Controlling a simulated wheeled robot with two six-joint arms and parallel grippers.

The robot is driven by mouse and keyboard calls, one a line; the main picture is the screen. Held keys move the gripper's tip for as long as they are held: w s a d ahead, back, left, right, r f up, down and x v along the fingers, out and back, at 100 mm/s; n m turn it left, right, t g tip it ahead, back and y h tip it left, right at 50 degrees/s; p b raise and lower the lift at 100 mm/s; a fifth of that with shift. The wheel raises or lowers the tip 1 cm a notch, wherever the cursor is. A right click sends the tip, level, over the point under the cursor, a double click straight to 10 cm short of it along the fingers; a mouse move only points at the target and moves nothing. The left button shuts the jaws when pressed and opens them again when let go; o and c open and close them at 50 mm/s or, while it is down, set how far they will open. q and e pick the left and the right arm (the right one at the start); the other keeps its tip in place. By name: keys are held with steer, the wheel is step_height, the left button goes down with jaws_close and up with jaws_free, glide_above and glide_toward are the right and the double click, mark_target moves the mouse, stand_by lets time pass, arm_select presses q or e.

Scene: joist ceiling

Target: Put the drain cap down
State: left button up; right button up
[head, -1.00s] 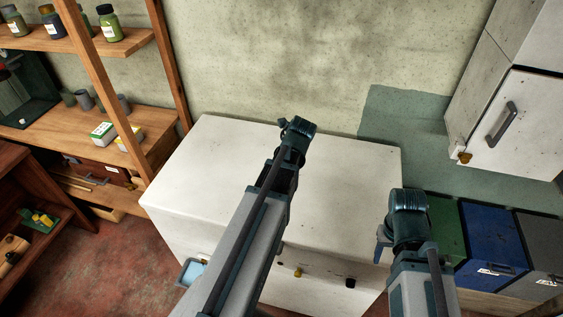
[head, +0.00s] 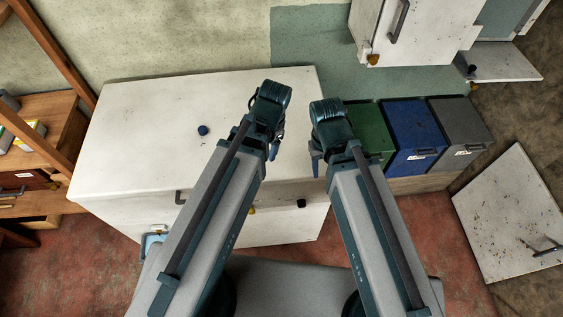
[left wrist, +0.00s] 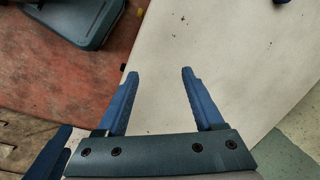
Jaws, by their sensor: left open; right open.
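A small dark blue round cap (head: 202,130), which looks like the drain cap, lies on the white top (head: 135,135) of the low cabinet, left of my left arm. A bit of something blue (left wrist: 281,1) shows at the top edge of the left wrist view and may be the same cap. My left gripper (head: 274,148) is at the cabinet's right part, apart from the cap. In the left wrist view its two blue fingers (left wrist: 158,76) are spread with nothing between them. My right gripper (head: 317,160) is by the cabinet's right edge, open, its fingers partly hidden.
Green (head: 368,130), blue (head: 410,132) and grey (head: 460,122) bins stand right of the cabinet. A white wall cabinet (head: 425,35) hangs above. A spotted white panel (head: 510,215) lies at right. Wooden shelves (head: 50,115) stand at left. The cabinet top's left part is clear.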

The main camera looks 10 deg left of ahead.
arm_select(q)
steer(key=s+d+n, duration=0.5)
steer(key=shift+d+g, duration=0.15)
steer(key=shift+g, duration=0.25)
steer(key=shift+s, duration=0.1)
steer(key=shift+f, duration=0.2)
